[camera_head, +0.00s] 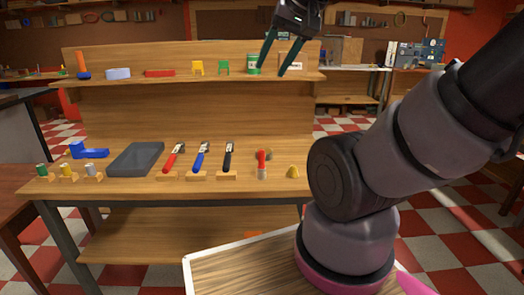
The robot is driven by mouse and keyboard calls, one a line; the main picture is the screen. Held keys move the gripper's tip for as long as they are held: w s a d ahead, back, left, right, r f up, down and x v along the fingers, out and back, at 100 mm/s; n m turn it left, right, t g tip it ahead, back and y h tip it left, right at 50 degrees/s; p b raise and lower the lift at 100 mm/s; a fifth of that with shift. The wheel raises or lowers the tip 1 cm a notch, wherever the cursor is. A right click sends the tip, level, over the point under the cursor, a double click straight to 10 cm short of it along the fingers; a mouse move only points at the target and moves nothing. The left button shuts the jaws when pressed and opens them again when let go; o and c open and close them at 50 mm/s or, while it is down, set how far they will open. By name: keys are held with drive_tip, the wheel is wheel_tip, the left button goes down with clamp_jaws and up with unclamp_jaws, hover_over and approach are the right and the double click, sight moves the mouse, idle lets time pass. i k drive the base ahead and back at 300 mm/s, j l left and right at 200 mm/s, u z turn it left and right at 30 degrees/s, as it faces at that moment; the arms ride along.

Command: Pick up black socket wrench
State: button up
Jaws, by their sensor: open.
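The black socket wrench (228,155) stands upright on a small wooden block on the workbench. It is the rightmost of three similar tools, with the blue one (201,156) and the red one (174,156) to its left. My gripper (268,70) is open and empty, with its two dark fingers pointing down at the top of the view. In the picture it is above and to the right of the black socket wrench, well apart from it. Its fingers overlap part of a green can (253,63) on the upper shelf.
A grey tray (135,158) and a blue object (88,150) are at the left of the workbench (130,188). The upper shelf (190,79) holds several small things. Clear bench lies behind the tools.

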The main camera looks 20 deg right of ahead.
sight(230, 143)
drive_tip(key=z, duration=0.1)
drive_tip(key=u, duration=3.15)
drive_tip(key=z, duration=3.05)
drive_tip(key=i+l+u, duration=0.1)
drive_tip(key=i+u, duration=0.15)
drive_tip(key=i+l+u, duration=0.25)
drive_tip(key=i+j, duration=0.1)
